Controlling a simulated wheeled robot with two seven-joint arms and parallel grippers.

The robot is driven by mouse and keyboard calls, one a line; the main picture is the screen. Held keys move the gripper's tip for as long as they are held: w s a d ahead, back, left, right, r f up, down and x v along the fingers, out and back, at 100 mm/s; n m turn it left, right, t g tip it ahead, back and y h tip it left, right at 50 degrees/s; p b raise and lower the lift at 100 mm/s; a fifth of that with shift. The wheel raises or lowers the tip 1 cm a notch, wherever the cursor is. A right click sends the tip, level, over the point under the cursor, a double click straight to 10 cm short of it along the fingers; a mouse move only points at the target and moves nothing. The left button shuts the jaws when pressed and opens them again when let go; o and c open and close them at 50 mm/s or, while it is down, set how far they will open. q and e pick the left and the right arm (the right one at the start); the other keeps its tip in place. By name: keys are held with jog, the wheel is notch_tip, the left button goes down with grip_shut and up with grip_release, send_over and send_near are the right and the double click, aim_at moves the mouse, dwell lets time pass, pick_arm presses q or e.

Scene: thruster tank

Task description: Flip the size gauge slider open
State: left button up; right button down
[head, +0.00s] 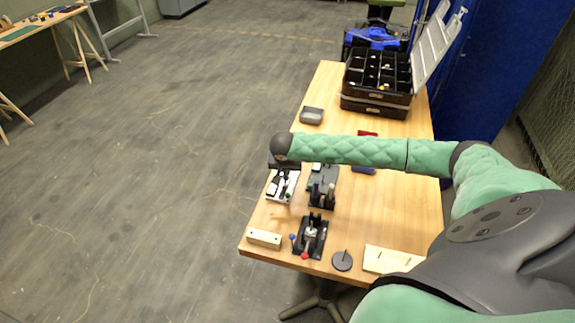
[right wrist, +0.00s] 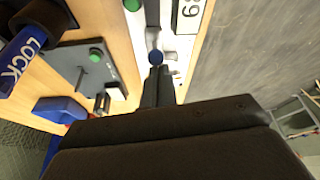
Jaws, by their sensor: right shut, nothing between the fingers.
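The likely size gauge is a white device (head: 283,187) with dark parts, near the left edge of the wooden table in the head view. In the right wrist view its white plate (right wrist: 181,45) carries a black-framed number panel (right wrist: 189,14) and a slim metal bar. In the head view my wrist hides part of the device. My left gripper is not in view.
A grey plate fixture (right wrist: 82,65) with a green button and a blue LOCK part (right wrist: 22,65) stand beside the gauge. A black clamp fixture (head: 310,236), wooden block (head: 264,239) and dark disc (head: 342,261) lie nearer. A black organiser case (head: 375,106) stands at the far end.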

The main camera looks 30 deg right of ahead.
dwell(0.4)
jog(key=shift+w+d+r, duration=0.15)
jog(key=shift+w+d, duration=0.25)
jog(key=shift+w, duration=0.05)
jog(key=shift+w+d+r+p, duration=0.1)
jog(key=shift+w+d+p, duration=0.35)
jog(key=shift+w, duration=0.1)
jog(key=shift+w+d+r, duration=0.15)
jog(key=shift+w+d, duration=0.15)
jog(key=shift+w, duration=0.2)
jog(key=shift+r, duration=0.3)
jog(key=shift+s+a+r+b, duration=0.1)
jog(key=shift+s+r+b, duration=0.2)
jog(key=shift+r, duration=0.35)
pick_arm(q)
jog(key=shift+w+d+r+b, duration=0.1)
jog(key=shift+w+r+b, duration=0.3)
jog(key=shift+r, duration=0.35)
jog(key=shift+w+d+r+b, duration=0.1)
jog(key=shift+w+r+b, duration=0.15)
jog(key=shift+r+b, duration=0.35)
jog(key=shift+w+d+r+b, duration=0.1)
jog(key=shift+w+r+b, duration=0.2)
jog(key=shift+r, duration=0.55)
pick_arm(e)
jog(key=v, duration=0.8)
